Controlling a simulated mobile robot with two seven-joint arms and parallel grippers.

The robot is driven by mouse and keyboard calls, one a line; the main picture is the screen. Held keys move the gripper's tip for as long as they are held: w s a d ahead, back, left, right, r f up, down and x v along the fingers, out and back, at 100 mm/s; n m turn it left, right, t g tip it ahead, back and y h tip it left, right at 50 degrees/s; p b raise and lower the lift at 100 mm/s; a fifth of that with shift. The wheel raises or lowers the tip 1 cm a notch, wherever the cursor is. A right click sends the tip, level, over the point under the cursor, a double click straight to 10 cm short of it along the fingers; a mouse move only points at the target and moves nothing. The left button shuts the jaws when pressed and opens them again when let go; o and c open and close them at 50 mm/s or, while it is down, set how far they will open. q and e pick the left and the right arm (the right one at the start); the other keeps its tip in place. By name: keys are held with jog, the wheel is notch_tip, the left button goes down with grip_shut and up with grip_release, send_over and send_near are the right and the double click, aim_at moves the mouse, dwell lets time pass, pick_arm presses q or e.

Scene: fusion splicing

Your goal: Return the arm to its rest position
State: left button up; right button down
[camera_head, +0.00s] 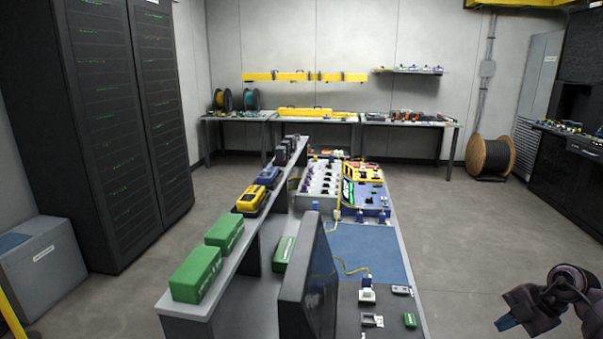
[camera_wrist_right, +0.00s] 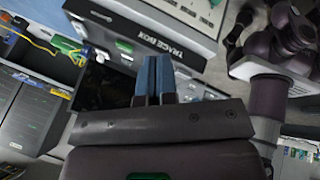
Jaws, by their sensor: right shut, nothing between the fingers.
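My right gripper (camera_head: 507,322) is at the lower right of the head view, over open floor and apart from the workbench. Its dark arm (camera_head: 560,290) comes in from the right edge. In the right wrist view the blue fingers (camera_wrist_right: 154,80) are together with nothing between them. My left gripper is in neither view.
The workbench (camera_head: 413,290) stands in the middle, with a monitor (camera_head: 308,275), a blue mat (camera_head: 365,250) and a shelf carrying green boxes (camera_head: 196,272). A box marked "TRACE BOX" (camera_wrist_right: 155,32) shows in the wrist view. Floor (camera_head: 470,235) right of the bench is clear.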

jog(key=w+a+r+t+y, duration=0.2)
jog(key=w+r+t+y, duration=0.2)
jog(key=w+r+t, duration=0.55)
jog(key=w+d+r+m+t+h, duration=0.1)
jog(key=d+r+m+t+h, duration=0.5)
jog(key=d+m+h, duration=0.45)
jog(key=s+a+f+m+g, duration=0.2)
jog(key=s+a+f, duration=0.2)
jog(key=f, duration=0.4)
jog(key=s+a+f+m+g, duration=0.2)
jog(key=s+a+f, duration=0.15)
jog(key=f, duration=0.45)
jog(key=s+a+f+m+g, duration=0.1)
jog(key=s+a+f+g, duration=0.1)
jog(key=s+a+f, duration=0.45)
jog(key=s+a+f+m+g, duration=0.1)
jog(key=s+a+f, duration=0.3)
jog(key=s+a, duration=0.4)
jog(key=s+a+f+m+g+y, duration=0.1)
jog(key=s+a+f+m, duration=0.3)
jog(key=s+a, duration=0.3)
jog(key=s+f, duration=0.1)
jog(key=s, duration=0.3)
jog(key=shift+a+f, duration=0.2)
jog(key=shift+a, duration=0.15)
